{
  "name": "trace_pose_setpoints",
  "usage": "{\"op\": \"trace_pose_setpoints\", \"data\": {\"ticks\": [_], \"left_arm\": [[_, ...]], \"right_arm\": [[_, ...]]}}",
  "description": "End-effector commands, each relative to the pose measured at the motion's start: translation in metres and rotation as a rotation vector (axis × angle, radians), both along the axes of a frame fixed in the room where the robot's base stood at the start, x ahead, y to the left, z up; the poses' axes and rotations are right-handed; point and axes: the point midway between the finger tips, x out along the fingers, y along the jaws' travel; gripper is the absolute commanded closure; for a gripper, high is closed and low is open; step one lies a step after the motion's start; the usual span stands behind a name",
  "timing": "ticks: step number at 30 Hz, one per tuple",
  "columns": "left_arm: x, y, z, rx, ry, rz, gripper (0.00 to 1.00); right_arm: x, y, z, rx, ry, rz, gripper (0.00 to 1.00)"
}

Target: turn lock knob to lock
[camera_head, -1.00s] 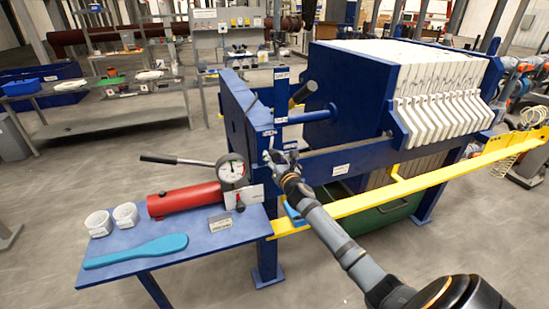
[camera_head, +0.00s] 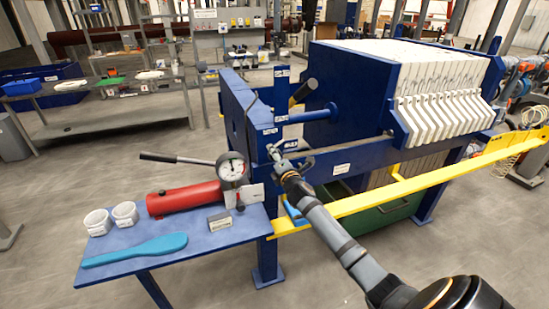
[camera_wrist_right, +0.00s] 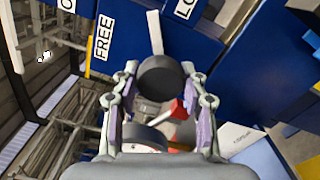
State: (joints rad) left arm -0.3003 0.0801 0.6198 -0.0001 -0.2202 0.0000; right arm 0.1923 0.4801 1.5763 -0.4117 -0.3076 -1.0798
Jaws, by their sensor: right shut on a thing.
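The lock knob (camera_wrist_right: 160,76) is a round black knob in the right wrist view, with a white pointer (camera_wrist_right: 155,32) on the blue frame behind it. The pointer stands between the "FREE" label (camera_wrist_right: 104,37) and a partly cut-off label starting "LO" (camera_wrist_right: 185,9). My right gripper (camera_wrist_right: 160,84) has a finger on each side of the knob and is shut on it. In the head view my right gripper (camera_head: 280,153) is at the blue end frame (camera_head: 264,118), where it covers the knob. My left gripper is not in view.
A pressure gauge (camera_head: 232,169), a red cylinder (camera_head: 182,199) and a blue side table (camera_head: 205,240) are left of the gripper. A yellow rail (camera_head: 370,197) runs below my right arm. White filter plates (camera_head: 440,95) stand at the right.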

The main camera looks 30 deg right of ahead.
Motion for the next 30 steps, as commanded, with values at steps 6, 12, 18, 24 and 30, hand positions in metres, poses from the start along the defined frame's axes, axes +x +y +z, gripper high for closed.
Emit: {"op": "trace_pose_setpoints", "data": {"ticks": [6, 12, 18, 24, 30], "left_arm": [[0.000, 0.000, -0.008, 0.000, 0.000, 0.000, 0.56], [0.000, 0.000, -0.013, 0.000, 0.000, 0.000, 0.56], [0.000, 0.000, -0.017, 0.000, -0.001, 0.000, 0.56], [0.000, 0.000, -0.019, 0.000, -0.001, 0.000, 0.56], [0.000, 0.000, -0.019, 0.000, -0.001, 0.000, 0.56]], "right_arm": [[0.000, 0.000, -0.001, 0.189, -0.046, -0.001, 0.88], [0.000, 0.000, -0.001, 0.339, -0.080, 0.000, 0.88], [0.000, 0.000, -0.001, 0.447, -0.106, -0.002, 0.88], [0.000, 0.000, -0.001, 0.509, -0.121, -0.002, 0.88], [0.000, 0.000, 0.000, 0.533, -0.126, -0.002, 0.88]]}}
